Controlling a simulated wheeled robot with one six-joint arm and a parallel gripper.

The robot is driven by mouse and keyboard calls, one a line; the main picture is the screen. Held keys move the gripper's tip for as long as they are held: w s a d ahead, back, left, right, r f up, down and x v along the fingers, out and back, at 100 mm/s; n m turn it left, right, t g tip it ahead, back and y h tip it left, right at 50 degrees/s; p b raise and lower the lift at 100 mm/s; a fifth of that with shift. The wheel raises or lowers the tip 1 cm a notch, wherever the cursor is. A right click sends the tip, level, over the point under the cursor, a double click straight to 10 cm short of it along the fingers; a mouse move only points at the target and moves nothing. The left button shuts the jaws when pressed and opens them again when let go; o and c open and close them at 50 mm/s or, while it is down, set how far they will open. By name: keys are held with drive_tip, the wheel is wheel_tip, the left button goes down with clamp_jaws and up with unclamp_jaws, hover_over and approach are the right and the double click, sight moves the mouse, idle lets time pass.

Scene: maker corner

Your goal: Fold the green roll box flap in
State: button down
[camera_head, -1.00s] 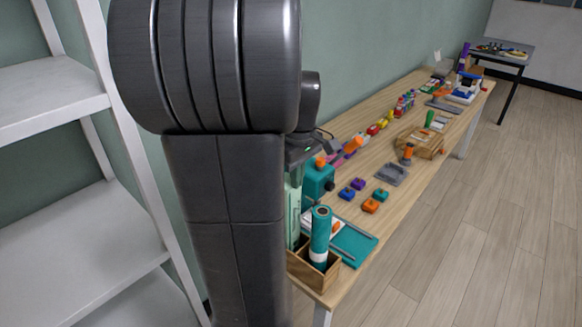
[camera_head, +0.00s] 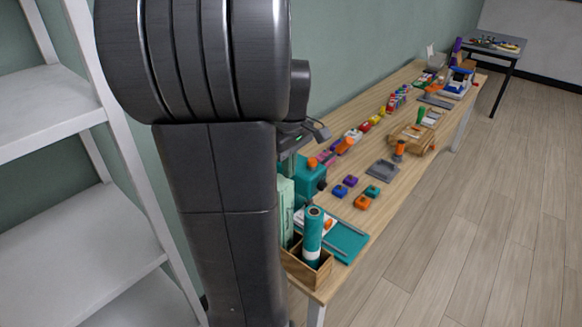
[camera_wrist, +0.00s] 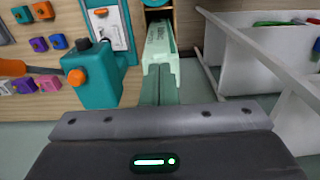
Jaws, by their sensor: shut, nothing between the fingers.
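The pale green roll box (camera_wrist: 161,42) stands upright at the table's near end and lies just beyond my fingertips in the wrist view. In the head view, the box (camera_head: 285,207) shows only partly beside my arm. Its flap cannot be made out clearly; my fingers cover the nearer part of the box. My gripper (camera_wrist: 160,72) is shut and empty, its fingers pointing at the box. I cannot tell whether they touch it. In the head view my arm hides most of this area.
A teal block with an orange knob (camera_wrist: 93,80) stands close left of my fingers. A teal roll (camera_head: 312,235) stands in a wooden holder (camera_head: 309,273) by the box. A white shelf (camera_head: 75,225) stands left. Floor on the right is clear.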

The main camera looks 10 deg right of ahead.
wheel_tip(320, 180, up, 12)
idle(0.4)
drive_tip(key=shift+f+b, duration=1.7)
drive_tip(key=shift+f, duration=5.65)
drive_tip(key=shift+r, duration=0.1)
